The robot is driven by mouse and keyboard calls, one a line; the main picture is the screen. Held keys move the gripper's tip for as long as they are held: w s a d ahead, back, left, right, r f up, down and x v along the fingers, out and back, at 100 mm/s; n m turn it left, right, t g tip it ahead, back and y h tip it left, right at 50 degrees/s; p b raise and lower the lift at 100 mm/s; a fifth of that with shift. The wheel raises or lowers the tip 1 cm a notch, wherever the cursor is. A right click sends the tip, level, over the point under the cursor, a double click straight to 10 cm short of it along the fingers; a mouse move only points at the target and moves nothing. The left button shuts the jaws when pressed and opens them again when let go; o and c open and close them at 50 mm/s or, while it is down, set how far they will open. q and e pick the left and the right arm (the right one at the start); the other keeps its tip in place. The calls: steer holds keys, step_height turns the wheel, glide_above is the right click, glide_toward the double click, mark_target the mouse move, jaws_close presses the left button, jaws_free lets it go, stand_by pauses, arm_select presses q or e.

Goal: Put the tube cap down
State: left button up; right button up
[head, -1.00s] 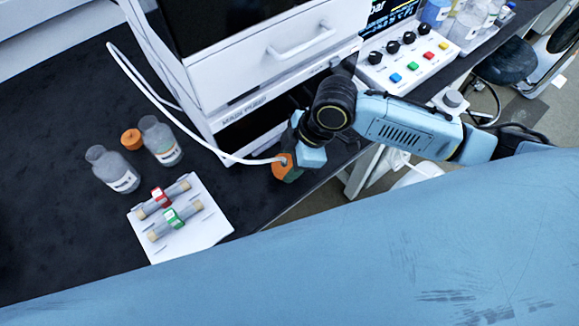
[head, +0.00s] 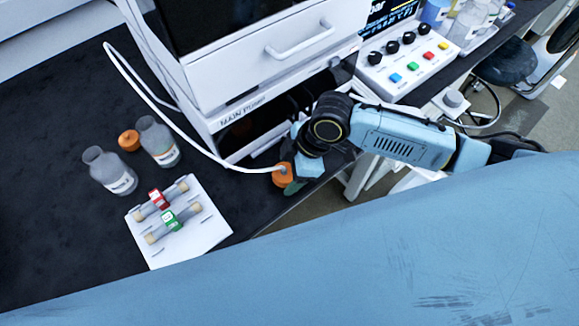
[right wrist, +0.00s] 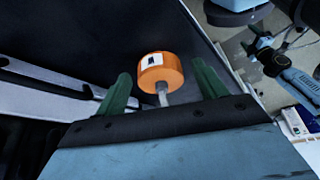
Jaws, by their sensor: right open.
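The orange tube cap (head: 281,175), with a white tube running into it, is at the dark bench's front edge, below the white instrument stack. In the right wrist view the cap (right wrist: 160,70) shows its orange top and a small white label, with the pale tube end coming toward the camera. My right gripper (head: 290,183) is at the cap. Its green fingers (right wrist: 161,80) are spread apart, one on each side of the cap, with visible gaps. The cap appears to rest on the bench, but its underside is hidden. My left gripper is not in view.
Two grey bottles (head: 110,172) (head: 159,142) and another orange cap (head: 129,140) stand on the bench at left. A white tray (head: 190,245) holds two columns with red and green clips. The instrument stack (head: 280,70) rises behind my gripper. Bare bench lies left of the cap.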

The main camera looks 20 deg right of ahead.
steer(key=shift+r, duration=0.3)
steer(key=p+v, duration=0.1)
steer(key=v, duration=0.4)
arm_select(q)
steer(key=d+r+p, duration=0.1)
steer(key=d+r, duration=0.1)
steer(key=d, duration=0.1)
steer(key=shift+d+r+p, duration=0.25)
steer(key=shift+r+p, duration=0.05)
steer(key=shift+p, duration=0.05)
arm_select(e)
steer(key=v, duration=0.6)
steer(key=shift+d+r, duration=0.2)
steer(key=shift+r, duration=0.1)
